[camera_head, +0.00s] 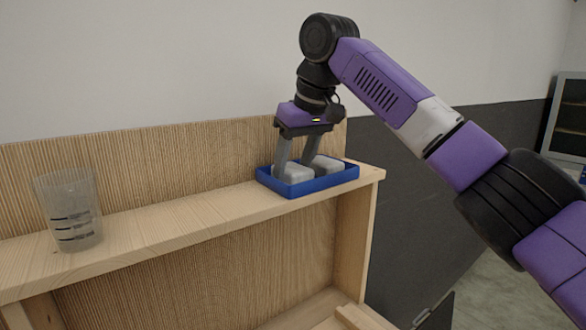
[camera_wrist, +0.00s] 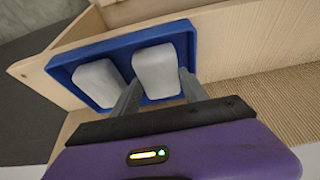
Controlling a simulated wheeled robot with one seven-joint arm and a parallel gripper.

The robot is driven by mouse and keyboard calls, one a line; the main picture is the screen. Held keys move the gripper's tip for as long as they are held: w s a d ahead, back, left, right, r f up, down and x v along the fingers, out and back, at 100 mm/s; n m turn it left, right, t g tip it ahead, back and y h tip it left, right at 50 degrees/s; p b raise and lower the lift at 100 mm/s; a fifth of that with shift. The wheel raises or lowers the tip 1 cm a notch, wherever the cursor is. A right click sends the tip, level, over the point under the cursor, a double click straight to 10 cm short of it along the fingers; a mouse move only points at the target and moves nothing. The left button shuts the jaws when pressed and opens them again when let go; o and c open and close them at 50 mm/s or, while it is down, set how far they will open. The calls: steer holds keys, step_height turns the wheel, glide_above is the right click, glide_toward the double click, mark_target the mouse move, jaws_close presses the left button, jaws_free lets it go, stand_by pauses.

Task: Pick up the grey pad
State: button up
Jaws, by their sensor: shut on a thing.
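Two pale grey pads sit side by side in a shallow blue tray (camera_head: 320,184), which also shows in the wrist view (camera_wrist: 62,72). My gripper (camera_head: 291,164) reaches down into the tray from above. Its fingers are shut on one grey pad (camera_head: 294,174), the left one in the head view. In the wrist view this held pad (camera_wrist: 157,70) is the right one, between the two fingers (camera_wrist: 159,80). The other pad (camera_head: 326,164) lies close beside it, also seen in the wrist view (camera_wrist: 98,82). I cannot tell whether the held pad touches the tray floor.
The tray stands at the right end of a wooden shelf (camera_head: 170,226), near its edge. A clear cup with dark marks (camera_head: 72,212) stands at the shelf's left. The shelf between cup and tray is clear. A wooden back panel (camera_head: 150,160) rises behind.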

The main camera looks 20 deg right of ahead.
mark_target(294, 168)
step_height(294, 168, up, 20)
steer(key=p, duration=0.5)
steer(key=shift+p, duration=0.3)
steer(key=o, duration=0.7)
steer(key=c, duration=0.6)
steer(key=shift+o, duration=0.2)
steer(key=shift+s, duration=0.1)
